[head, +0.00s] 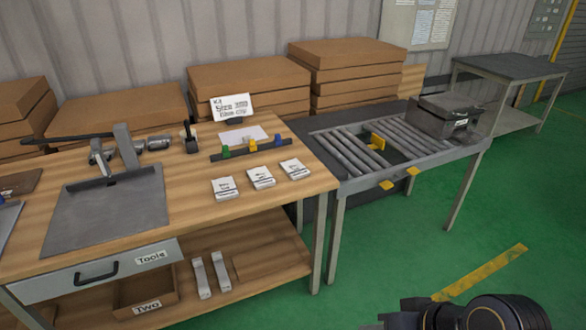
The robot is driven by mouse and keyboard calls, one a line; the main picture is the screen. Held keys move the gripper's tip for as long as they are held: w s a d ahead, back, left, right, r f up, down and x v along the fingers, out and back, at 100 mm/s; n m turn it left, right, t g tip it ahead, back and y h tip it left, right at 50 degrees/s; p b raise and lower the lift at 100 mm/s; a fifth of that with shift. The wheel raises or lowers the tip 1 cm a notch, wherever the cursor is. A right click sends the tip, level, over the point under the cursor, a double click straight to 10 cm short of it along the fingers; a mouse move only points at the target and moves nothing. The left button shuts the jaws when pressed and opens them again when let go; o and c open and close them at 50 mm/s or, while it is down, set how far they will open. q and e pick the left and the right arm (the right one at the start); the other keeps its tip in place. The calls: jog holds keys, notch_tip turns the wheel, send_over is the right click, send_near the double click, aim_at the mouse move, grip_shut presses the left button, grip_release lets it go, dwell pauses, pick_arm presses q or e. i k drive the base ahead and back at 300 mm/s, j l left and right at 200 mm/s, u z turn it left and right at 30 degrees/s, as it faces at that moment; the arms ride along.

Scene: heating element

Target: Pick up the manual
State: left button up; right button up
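Three small white booklets with dark print lie in a slanting row at the right front of the wooden workbench (195,208): a left one (226,188), a middle one (261,177) and a right one (295,168). They look like manuals, but their print is too small to read. They lie apart from one another, and nothing touches them from above. A dark part of my arm shows at the bottom right, over the green floor and well away from the booklets. Its fingers do not show. My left gripper is out of view.
Behind the booklets are a dark strip with coloured blocks (238,152), a white sheet (243,136) and a printed sign (231,107). A grey metal plate (105,212) lies left. A roller table (345,185) with a dark case (446,115) adjoins right.

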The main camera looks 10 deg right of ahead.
aim_at(225, 188)
jog(key=i+j+u, duration=0.2)
jog(key=i+j, duration=0.15)
jog(key=i, duration=0.15)
jog(key=i+j+u, duration=0.2)
jog(key=i, duration=0.35)
jog(key=i+j+u, duration=0.2)
jog(key=i, duration=0.35)
